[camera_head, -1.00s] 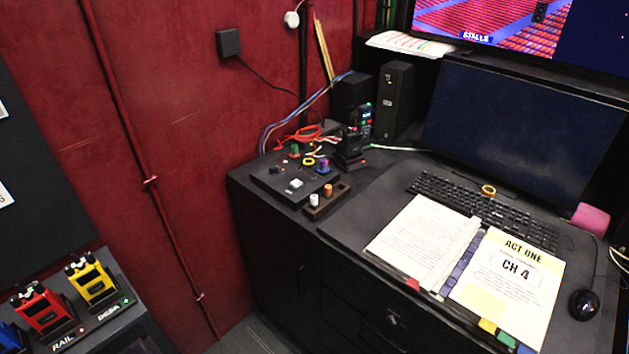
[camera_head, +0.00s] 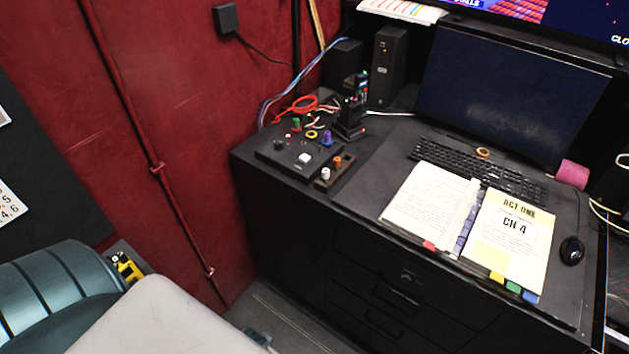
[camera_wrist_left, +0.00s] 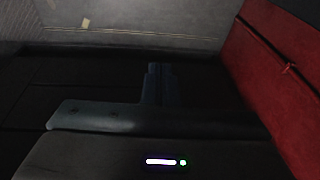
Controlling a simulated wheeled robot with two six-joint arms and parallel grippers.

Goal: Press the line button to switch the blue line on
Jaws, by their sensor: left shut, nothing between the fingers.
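A low black box (camera_head: 290,166) lies on the desk's left end in the head view. I cannot read any label that marks the line button. My left arm fills the lower left of the head view, well short of the box and apart from it. In the left wrist view my left gripper (camera_wrist_left: 153,82) is dark, shut and empty, over dim ground beside a red wall. The box does not show there. My right gripper is not in view.
A brown holder (camera_head: 322,184) with a white and an orange peg stands in front of the box. Coloured cables and a dark handset stand (camera_head: 349,128) are behind it. A keyboard (camera_head: 478,172), binder and mouse (camera_head: 571,250) lie to the right. A yellow radio (camera_head: 128,268) is mostly hidden by my arm.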

